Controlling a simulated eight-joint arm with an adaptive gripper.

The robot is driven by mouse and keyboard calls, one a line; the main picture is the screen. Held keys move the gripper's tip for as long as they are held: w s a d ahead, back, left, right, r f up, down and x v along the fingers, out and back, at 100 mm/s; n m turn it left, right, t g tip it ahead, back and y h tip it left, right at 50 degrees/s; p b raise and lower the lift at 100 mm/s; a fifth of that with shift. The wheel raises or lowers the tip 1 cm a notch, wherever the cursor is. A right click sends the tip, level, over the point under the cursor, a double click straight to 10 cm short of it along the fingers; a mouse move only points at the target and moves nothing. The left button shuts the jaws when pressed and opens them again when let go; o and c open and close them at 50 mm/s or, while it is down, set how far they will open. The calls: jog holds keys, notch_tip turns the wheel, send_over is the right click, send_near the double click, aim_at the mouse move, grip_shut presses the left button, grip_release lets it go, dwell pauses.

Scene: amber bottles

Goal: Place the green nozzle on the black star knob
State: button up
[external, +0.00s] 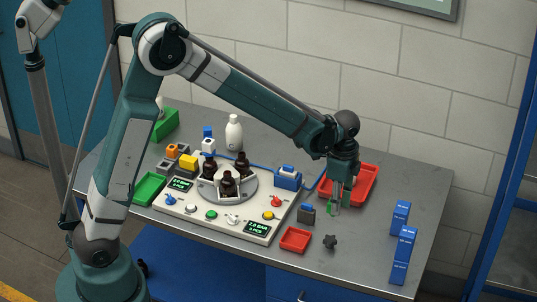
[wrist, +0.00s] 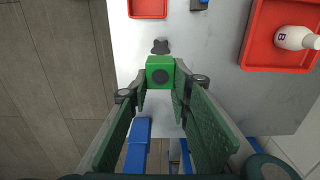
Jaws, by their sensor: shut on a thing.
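The green nozzle (wrist: 160,73) is a green block with a dark round opening, held at the tips of my gripper (wrist: 161,88) in the wrist view. In the external view my gripper (external: 338,203) hangs above the right part of the table, with a bit of the green nozzle (external: 331,209) at its tips. The black star knob (external: 330,241) lies on the bare table, nearer the front edge than my gripper. It also shows in the wrist view (wrist: 160,46), just beyond the nozzle and apart from it. The nozzle's underside is hidden.
A small red tray (external: 296,239) lies left of the knob. A larger red tray (external: 371,186) behind my gripper holds a white bottle (wrist: 295,38). Blue boxes (external: 404,243) stand at the right. A control panel with a bottle carousel (external: 226,192) is at the left.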

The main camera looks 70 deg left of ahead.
jog(key=shift+f, duration=0.3)
send_over(334, 240)
jog(key=shift+f, duration=3.15)
jog(key=shift+f+b, duration=0.35)
jog(key=shift+f, duration=1.5)
jog(key=shift+f, duration=0.2)
jog(key=o, duration=0.8)
jog(key=shift+r, duration=0.25)
